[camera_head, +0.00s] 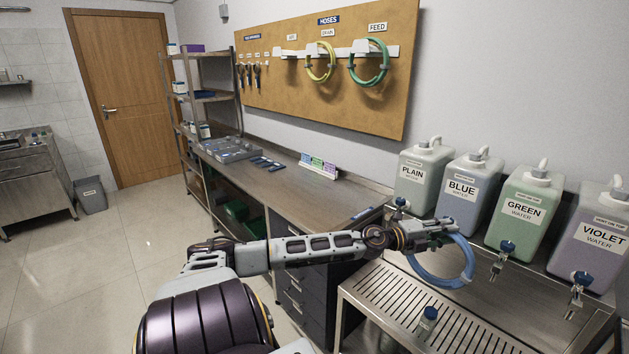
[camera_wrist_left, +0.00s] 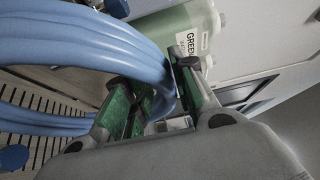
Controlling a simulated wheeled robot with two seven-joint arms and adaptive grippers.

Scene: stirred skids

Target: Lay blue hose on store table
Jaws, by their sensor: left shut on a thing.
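The blue hose (camera_head: 441,281) is a coiled ring hanging from my left gripper (camera_head: 447,229) in the head view. It hangs over the slatted drain stand, in front of the plain and blue water jugs. In the left wrist view the hose (camera_wrist_left: 90,45) passes as several strands between the green-padded fingers of my left gripper (camera_wrist_left: 160,98), which are shut on it. The long steel table (camera_head: 290,188) along the wall is to the left of the gripper; I cannot tell whether it is the store table. My right gripper is not in view.
Jugs marked plain (camera_head: 420,178), blue (camera_head: 468,190), green (camera_head: 522,212) and violet (camera_head: 594,240) stand behind the slatted stand (camera_head: 390,300). A grey tray (camera_head: 228,149) and small coloured cards (camera_head: 318,166) occupy parts of the long table.

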